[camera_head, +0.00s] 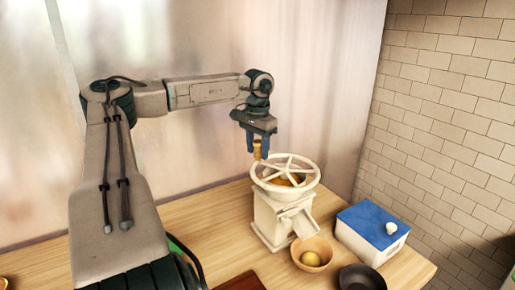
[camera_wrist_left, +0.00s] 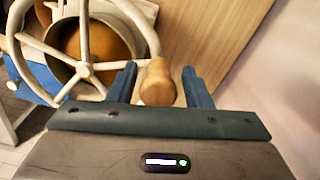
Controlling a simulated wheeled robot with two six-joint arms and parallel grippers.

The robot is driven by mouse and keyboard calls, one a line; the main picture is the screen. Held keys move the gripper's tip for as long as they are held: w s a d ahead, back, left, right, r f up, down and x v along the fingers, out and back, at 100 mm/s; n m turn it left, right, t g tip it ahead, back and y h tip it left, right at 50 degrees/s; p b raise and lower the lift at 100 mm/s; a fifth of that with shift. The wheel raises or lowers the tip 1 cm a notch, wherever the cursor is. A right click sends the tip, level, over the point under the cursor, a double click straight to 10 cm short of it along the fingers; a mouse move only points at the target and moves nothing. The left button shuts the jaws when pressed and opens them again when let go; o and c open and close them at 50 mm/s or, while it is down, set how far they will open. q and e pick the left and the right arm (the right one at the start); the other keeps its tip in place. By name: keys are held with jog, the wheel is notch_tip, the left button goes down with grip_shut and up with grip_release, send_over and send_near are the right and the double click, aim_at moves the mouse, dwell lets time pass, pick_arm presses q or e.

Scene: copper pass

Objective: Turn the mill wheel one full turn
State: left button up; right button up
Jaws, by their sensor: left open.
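The cream mill (camera_head: 272,218) stands on the wooden table with its spoked wheel (camera_head: 303,183) flat on top. The wheel's rim and spokes also show at the upper left of the left wrist view (camera_wrist_left: 84,70). A wooden handle knob (camera_head: 257,150) stands up from the wheel's rim on the far left side. My left gripper (camera_head: 258,148) reaches down over the knob with its blue fingers open. In the left wrist view, the knob (camera_wrist_left: 157,84) is between the two fingers, with a visible gap on each side. My right gripper is out of view.
A wooden bowl (camera_head: 322,247) with a yellow round thing sits below the mill's chute. A white box with a blue lid (camera_head: 366,226) stands to the right, and a dark bowl (camera_head: 362,278) in front. A brick wall (camera_head: 450,110) rises on the right.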

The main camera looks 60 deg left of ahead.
pick_arm(q)
notch_tip(320, 180, up, 11)
jog(key=shift+f+b, duration=0.15)
jog(key=shift+b, duration=0.8)
